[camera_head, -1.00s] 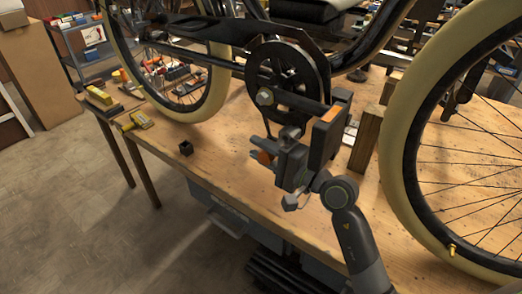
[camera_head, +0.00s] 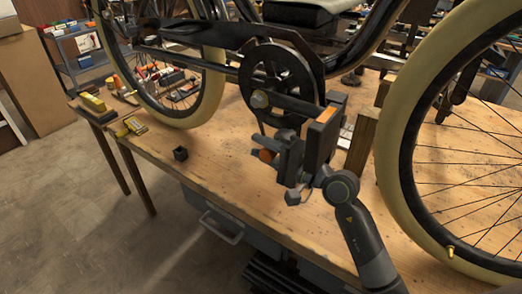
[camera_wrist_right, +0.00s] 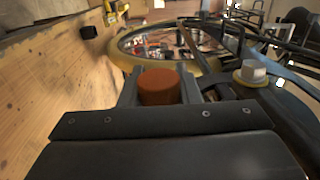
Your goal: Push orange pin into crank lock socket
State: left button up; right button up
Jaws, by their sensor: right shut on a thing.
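The orange pin (camera_head: 266,155) shows as a short orange cylinder. In the right wrist view the pin (camera_wrist_right: 158,87) sits between the two dark fingers. My right gripper (camera_head: 262,150) is shut on it, just below the crank area. The black round crank disc (camera_head: 283,82) and its silver hex bolt (camera_head: 259,99) lie above the gripper; the bolt (camera_wrist_right: 254,70) is right of the pin in the right wrist view. A dark block with an orange patch (camera_head: 327,115) stands right of the bolt. I cannot clearly make out the lock socket opening. My left gripper is not in view.
A cream-tyred wheel (camera_head: 395,140) stands close on the right, and another (camera_head: 210,95) at the back left. A small black cube (camera_head: 180,154) lies on the wooden table (camera_head: 220,178). A wooden post (camera_head: 361,142) stands behind my right arm. The table's front left is mostly clear.

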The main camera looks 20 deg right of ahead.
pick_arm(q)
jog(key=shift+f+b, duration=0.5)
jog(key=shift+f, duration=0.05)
pick_arm(e)
jog(key=shift+w+d, duration=0.6)
jog(key=shift+d, duration=0.15)
jog(key=o, duration=1)
jog(key=shift+o, duration=0.2)
pick_arm(q)
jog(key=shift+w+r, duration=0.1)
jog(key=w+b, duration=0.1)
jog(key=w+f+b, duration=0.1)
jog(key=b, duration=0.1)
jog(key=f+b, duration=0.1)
jog(key=b, duration=0.1)
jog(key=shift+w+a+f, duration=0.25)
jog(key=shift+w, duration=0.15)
pick_arm(e)
jog(key=v, duration=1.7)
jog(key=shift+s, duration=0.25)
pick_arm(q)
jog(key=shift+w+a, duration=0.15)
